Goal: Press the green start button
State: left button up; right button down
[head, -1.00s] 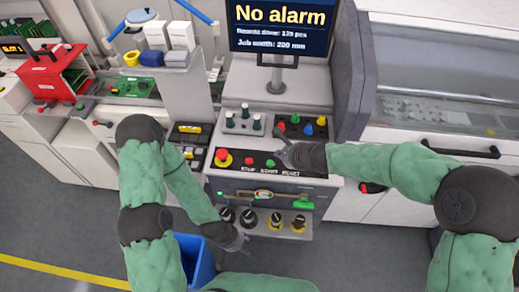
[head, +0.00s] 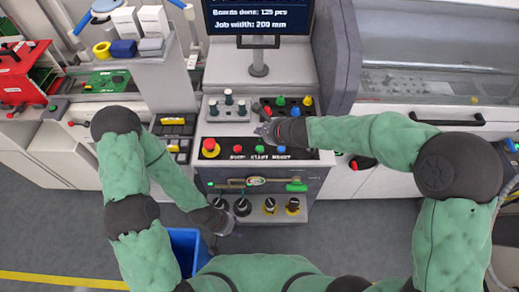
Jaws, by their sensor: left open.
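The green start button (head: 260,149) is on the black front strip of the control panel, above the START label. A red stop button (head: 238,149) is to its left and a blue reset button (head: 281,149) to its right. My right gripper (head: 263,130) is over the panel, just behind the green button in the picture. It appears apart from the button, but its height is unclear. Its fingers are small and dark, so I cannot tell whether they are open. My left gripper (head: 223,226) is open and low, in front of the machine near the blue bin (head: 186,246).
A red emergency stop (head: 210,147) sits at the strip's left end. The monitor (head: 258,18) stands behind the panel.

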aim_at(260, 150)
jog(key=shift+f+b, duration=3.15)
jog(key=shift+f, duration=0.45)
jog(key=shift+f, duration=0.1)
jog(key=shift+f+b, duration=0.35)
jog(key=shift+b, duration=0.1)
